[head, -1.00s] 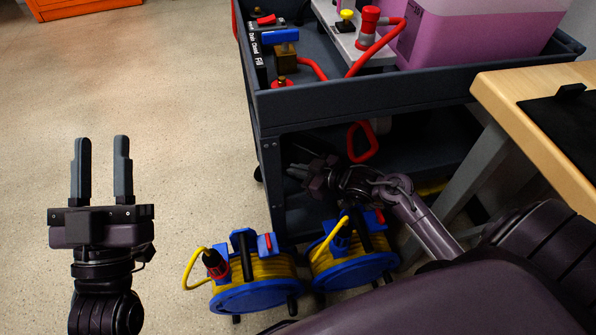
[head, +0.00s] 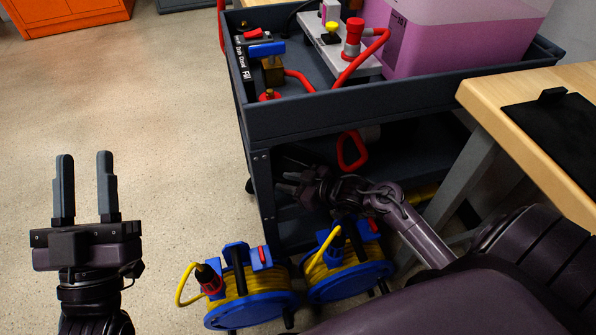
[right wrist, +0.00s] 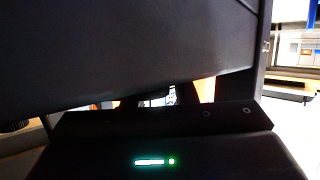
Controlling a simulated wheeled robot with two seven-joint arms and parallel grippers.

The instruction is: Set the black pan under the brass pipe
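A small brass fitting (head: 272,70) under a blue lever (head: 266,49) stands on the cart's upper tray; I cannot tell whether it is the brass pipe. A flat black piece with a raised tab (head: 560,130) lies on the wooden table at right; I cannot tell whether it is the pan. My left gripper (head: 85,187) is open and empty above bare floor, fingers pointing away. My right gripper (head: 287,181) is low at the cart's lower opening, fingers pointing left; shadow hides whether they are apart. In the right wrist view, dark panels fill most of the picture and no fingertips show.
The grey cart (head: 330,108) carries a pink-filled tank (head: 450,40), a red-capped fitting (head: 352,38) and red hoses. Two blue and yellow cable reels (head: 250,308) stand before it. The wooden table's edge (head: 500,115) is at right. Floor at left is clear.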

